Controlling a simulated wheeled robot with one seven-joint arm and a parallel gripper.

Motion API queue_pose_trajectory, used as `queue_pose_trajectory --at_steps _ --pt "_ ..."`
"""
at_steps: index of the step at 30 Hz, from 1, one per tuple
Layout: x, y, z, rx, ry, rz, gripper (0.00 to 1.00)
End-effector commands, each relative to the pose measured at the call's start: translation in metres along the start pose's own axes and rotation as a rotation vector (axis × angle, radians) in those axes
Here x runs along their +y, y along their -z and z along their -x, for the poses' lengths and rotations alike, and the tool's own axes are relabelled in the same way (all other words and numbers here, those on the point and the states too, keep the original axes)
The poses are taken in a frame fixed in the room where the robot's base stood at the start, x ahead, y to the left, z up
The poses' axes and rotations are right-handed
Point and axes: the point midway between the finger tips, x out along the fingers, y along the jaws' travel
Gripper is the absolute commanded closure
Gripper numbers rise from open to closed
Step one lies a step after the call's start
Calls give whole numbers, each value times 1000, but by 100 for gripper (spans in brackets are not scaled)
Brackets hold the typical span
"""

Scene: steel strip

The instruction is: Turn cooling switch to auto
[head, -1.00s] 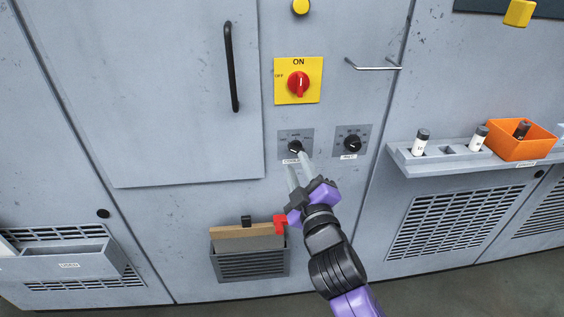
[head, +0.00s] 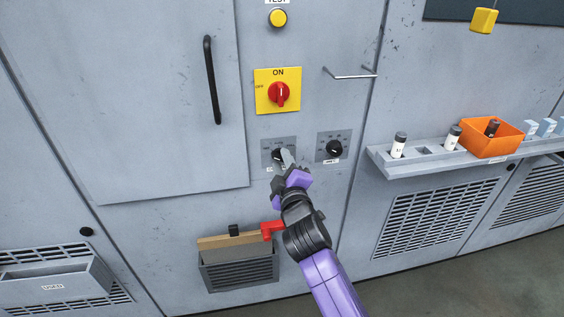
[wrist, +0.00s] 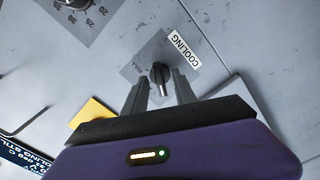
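The cooling switch (head: 277,154) is a black rotary knob on a small grey plate, below the red and yellow ON/OFF switch. In the wrist view the knob (wrist: 160,75) has a COOLING label (wrist: 185,48) beside it and a position marked FULL on its plate; the auto mark cannot be read. My gripper (head: 284,158) is at the knob and partly covers it in the head view. In the wrist view my gripper (wrist: 160,82) has its two fingers apart, one on each side of the knob, with visible gaps. I cannot tell how far the fingertips reach along it.
A second black knob (head: 334,148) is just right of the switch. A red main switch (head: 279,93) on a yellow plate is above. A wire handle (head: 350,75) sticks out upper right. A shelf (head: 440,160) with bottles and an orange bin (head: 492,138) is at right.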

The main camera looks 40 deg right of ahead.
Motion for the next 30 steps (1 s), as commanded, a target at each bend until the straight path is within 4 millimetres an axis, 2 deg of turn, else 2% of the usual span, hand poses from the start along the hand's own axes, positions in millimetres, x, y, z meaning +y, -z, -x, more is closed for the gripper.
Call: queue_pose_trajectory --at_steps 5,10,23,30 --pt "0 0 0 0 0 0 67" --pt "0 0 0 0 0 0 100" --pt "-1 -1 0 -1 0 -33 100" --pt "-3 -2 0 0 -1 -162 100"
